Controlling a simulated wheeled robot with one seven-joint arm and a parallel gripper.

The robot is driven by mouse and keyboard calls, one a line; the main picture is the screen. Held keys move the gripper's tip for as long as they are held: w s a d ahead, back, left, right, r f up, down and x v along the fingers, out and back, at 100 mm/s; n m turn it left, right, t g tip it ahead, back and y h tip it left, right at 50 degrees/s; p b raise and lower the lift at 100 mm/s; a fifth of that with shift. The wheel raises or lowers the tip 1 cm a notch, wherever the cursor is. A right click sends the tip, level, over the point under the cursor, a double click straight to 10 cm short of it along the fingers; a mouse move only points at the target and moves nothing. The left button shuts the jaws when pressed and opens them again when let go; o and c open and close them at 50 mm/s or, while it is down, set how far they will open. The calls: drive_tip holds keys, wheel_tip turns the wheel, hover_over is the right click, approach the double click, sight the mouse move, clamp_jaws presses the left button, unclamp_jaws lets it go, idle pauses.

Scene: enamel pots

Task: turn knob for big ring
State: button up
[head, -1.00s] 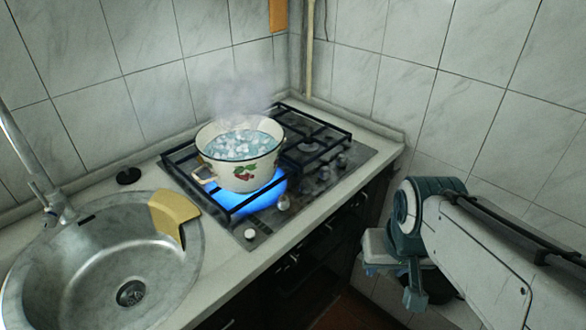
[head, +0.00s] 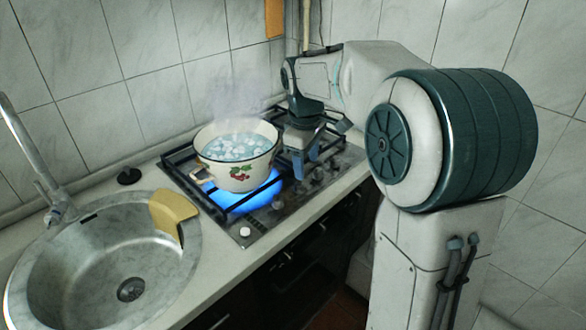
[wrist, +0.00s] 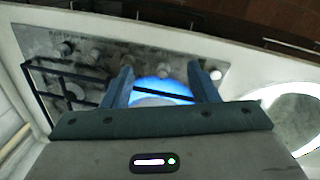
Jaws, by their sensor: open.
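A gas hob (head: 262,228) has a row of knobs along its front edge. In the wrist view, one knob (wrist: 164,70) shows between my fingertips in the picture, with others to the left and one by the right finger. I cannot tell which knob serves the big ring. A blue flame (head: 262,192) burns under a pot; it also shows between my fingers in the wrist view (wrist: 160,92). My gripper (head: 302,172) is above the hob, right of the pot, pointing down. It is open and empty, with no visible contact with a knob. It hides part of the far-right burner.
A white enamel pot (head: 236,172) with a cherry print steams on the front-left grate, close to my gripper. Tiled walls close off the back and right.

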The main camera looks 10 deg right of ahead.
sight(299, 182)
drive_tip(key=w+d+f+n+g+p, duration=0.1)
drive_tip(key=w+f+n, duration=0.15)
drive_tip(key=w, duration=0.45)
drive_tip(key=w+f+n, duration=0.2)
drive_tip(key=w+n, duration=0.2)
drive_tip(key=w, duration=0.3)
drive_tip(key=shift+y, duration=0.4)
drive_tip(key=f, duration=1.3)
drive_tip(key=shift+s+d+f+p, duration=0.1)
drive_tip(key=shift+s+p, duration=0.1)
drive_tip(key=shift+p, duration=0.1)
